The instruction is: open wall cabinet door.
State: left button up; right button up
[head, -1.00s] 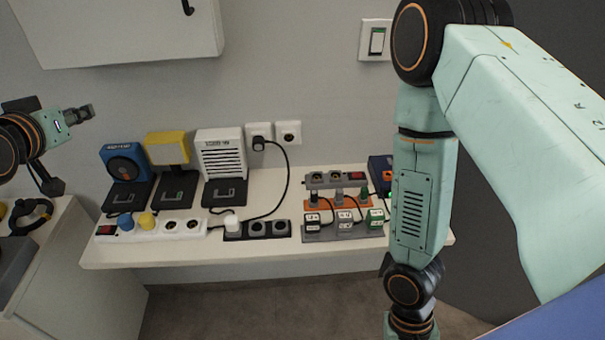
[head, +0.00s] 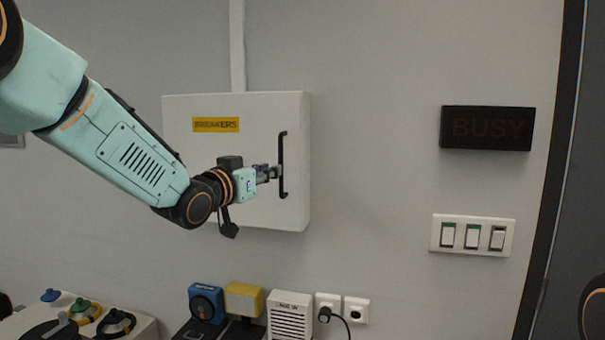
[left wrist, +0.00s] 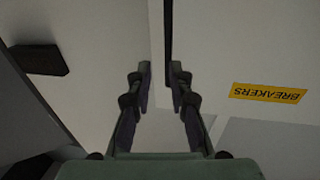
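The white wall cabinet (head: 235,160) has a shut door with a yellow label and a dark vertical bar handle (head: 283,165) near its right edge. My left gripper (head: 277,172) is at the handle, at about its mid-height. In the left wrist view, the fingers (left wrist: 160,75) are apart, with a gap between them. The dark handle (left wrist: 168,40) runs down close to the right-hand finger there; I cannot tell if they touch. The yellow BREAKERS label (left wrist: 268,92) appears upside down in that view. My right gripper is out of view.
A dark BUSY sign (head: 487,128) and a switch panel (head: 473,235) are on the wall to the right. Below the cabinet stand a blue device (head: 206,302), a yellow one (head: 243,300) and a white one (head: 290,314).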

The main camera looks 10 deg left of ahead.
pick_arm(q)
jog(key=w+a, duration=0.2)
jog(key=w, duration=0.1)
jog(key=p, duration=0.2)
send_over(281, 192)
jog(key=shift+w+a+f, duration=0.1)
jog(key=shift+w+f, duration=0.25)
jog(key=shift+w, duration=0.05)
jog(key=shift+s+d+r, duration=0.1)
jog(key=shift+d, duration=0.15)
jog(key=shift+c, duration=1)
jog(key=shift+a, duration=0.35)
grip_shut()
jog(key=shift+d, duration=0.2)
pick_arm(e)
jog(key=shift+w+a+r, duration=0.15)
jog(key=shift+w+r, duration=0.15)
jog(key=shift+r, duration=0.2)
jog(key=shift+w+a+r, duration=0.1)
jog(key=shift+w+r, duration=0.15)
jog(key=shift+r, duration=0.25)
